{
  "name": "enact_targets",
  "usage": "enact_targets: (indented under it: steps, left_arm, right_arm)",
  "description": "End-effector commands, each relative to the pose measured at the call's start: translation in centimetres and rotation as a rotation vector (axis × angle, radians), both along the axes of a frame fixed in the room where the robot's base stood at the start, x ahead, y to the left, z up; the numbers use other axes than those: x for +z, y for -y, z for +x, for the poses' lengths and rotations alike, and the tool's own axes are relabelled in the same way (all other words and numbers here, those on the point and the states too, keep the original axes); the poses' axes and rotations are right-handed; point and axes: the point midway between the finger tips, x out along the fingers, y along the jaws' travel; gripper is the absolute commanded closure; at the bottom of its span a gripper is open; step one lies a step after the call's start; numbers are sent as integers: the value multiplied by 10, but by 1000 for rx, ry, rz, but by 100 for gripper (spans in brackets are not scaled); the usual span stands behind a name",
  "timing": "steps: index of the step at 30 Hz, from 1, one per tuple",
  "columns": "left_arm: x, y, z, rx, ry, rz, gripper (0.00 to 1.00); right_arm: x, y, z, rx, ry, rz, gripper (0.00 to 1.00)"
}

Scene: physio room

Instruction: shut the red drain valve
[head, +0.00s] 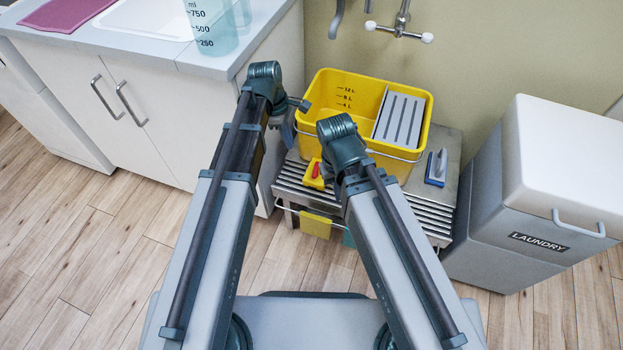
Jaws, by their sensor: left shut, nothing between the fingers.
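The red drain valve (316,170) is a small red lever on a yellow fitting, low at the front left of the yellow bucket (325,100). The red lever looks slanted; I cannot tell for sure whether it is open or shut. My left gripper (300,104) is at the bucket's left edge, above and left of the valve and apart from it. It is shut with nothing in it, and partly hidden by my left wrist. My right forearm and wrist reach over the bucket's front, just right of the valve. My right gripper is hidden behind them.
The bucket stands on a slatted metal bench (437,214), with a grey wringer (398,116) inside. A blue-and-white brush (436,168) lies right of it. A yellow cloth (315,225) hangs in front. A cabinet (150,120) borders the left, a laundry bin (535,220) the right. A tap (400,28) is above.

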Motion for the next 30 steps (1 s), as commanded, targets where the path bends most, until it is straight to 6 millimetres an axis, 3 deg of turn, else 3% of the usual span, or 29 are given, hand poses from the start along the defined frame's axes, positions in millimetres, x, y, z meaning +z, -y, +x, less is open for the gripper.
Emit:
enact_targets:
  steps: [14,30]
  left_arm:
    - [-14,1,1,22,-4,-3,100]
    - [-82,14,-1,20,-4,-3,100]
  right_arm:
    - [-14,0,0,0,0,-1,100]
    - [-82,2,1,5,4,-11,100]
